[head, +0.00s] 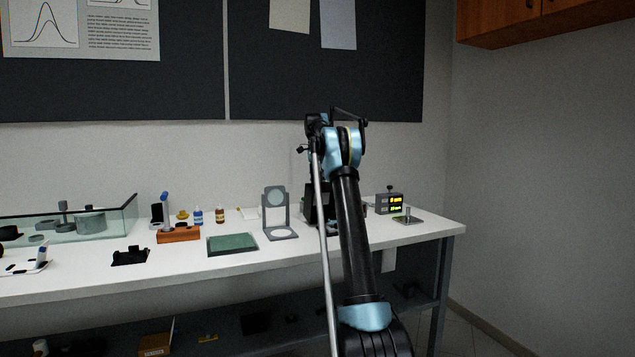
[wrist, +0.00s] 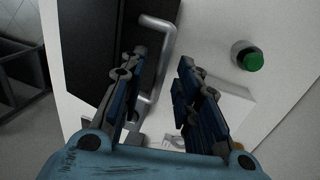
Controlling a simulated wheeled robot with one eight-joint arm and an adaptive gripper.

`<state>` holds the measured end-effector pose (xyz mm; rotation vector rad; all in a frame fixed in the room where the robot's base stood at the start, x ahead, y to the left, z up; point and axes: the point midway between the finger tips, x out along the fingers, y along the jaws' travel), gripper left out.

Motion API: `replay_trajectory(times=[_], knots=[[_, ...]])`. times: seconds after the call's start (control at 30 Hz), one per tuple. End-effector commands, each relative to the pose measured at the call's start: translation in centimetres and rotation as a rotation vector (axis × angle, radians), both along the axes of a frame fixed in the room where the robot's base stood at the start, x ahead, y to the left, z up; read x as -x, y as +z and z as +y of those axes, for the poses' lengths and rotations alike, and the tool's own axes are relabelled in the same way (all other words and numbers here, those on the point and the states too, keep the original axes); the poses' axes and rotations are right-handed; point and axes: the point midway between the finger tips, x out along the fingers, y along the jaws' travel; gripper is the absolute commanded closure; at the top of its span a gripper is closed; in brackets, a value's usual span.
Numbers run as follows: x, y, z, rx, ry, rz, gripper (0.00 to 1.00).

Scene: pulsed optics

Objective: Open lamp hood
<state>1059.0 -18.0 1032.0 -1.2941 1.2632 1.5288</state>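The lamp hood, a dark box, fills the upper left of the wrist view (wrist: 88,45). In the head view a dark box (head: 310,203) shows only partly, behind my arm. A bent grey bar handle (wrist: 168,50) runs along the hood's right side in the wrist view. My gripper (wrist: 163,60) is open, its blue-padded fingers on either side of the handle's line in the picture. The handle passes close beside the left finger; I cannot tell whether they touch. In the head view my arm hides the gripper.
On the white bench (head: 210,268) stand a grey lens frame (head: 266,213), a green plate (head: 232,244), a lit display box (head: 390,203) and a glass tank (head: 130,217). The bench's right front corner is clear.

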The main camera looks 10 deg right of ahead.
Motion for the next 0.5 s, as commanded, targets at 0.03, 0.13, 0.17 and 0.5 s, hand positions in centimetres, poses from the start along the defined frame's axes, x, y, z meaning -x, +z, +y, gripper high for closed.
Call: replay_trajectory(times=[0.03,0.13,0.17,0.5], knots=[[0.0,0.1,0.0,0.000,0.000,0.000,0.70],[-0.2,0.7,0.1,0.000,0.000,0.000,0.70],[-0.3,0.9,0.1,0.000,0.000,0.000,0.70],[-1.1,4.6,0.2,0.000,0.000,0.001,0.70]])
